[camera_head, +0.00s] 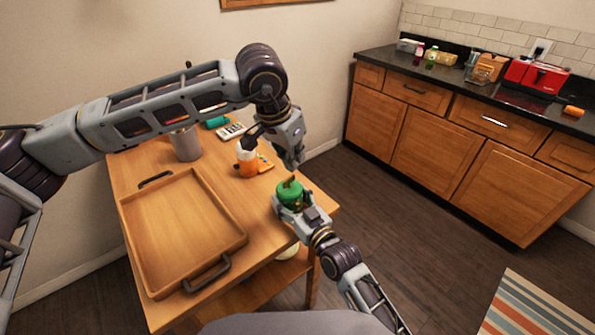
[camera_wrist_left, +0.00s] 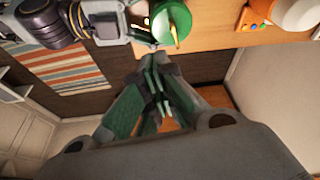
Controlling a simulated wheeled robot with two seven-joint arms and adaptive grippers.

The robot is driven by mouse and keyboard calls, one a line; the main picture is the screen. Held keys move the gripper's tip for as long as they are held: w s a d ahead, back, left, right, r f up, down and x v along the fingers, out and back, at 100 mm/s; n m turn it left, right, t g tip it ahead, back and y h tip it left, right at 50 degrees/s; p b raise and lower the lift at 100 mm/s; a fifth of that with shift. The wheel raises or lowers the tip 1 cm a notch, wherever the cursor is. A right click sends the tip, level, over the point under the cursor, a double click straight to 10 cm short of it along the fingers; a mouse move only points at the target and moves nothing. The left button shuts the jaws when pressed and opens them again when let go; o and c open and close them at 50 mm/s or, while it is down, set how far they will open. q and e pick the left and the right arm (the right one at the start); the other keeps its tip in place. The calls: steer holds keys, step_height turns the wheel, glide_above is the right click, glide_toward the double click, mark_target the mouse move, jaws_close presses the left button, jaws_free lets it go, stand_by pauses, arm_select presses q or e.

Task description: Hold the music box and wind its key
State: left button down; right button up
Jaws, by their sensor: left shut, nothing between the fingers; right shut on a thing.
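The music box (camera_head: 290,195) is a green, round-topped box with a brass-coloured key (camera_head: 291,181) on top, near the table's right edge. My right gripper (camera_head: 283,203) is shut on the box from the near side. My left gripper (camera_head: 295,167) is shut and empty, pointing down just above the box. In the left wrist view, the left fingers (camera_wrist_left: 158,80) are together, and the green box (camera_wrist_left: 172,22) lies beyond their tips with the key (camera_wrist_left: 174,32) on it. The fingertips look apart from the key. The box's lower side is partly hidden by the right gripper.
A wooden tray (camera_head: 150,220) with dark handles takes up the table's left part. A counter (camera_head: 470,90) with a red toaster is at the back right.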

arm_select(q)
steer(key=shift+w+a+r, duration=0.15)
steer(key=shift+r, duration=0.35)
steer(key=shift+w+a+r, duration=0.1)
steer(key=shift+r, duration=0.35)
steer(key=c, duration=2.2)
jaws_free()
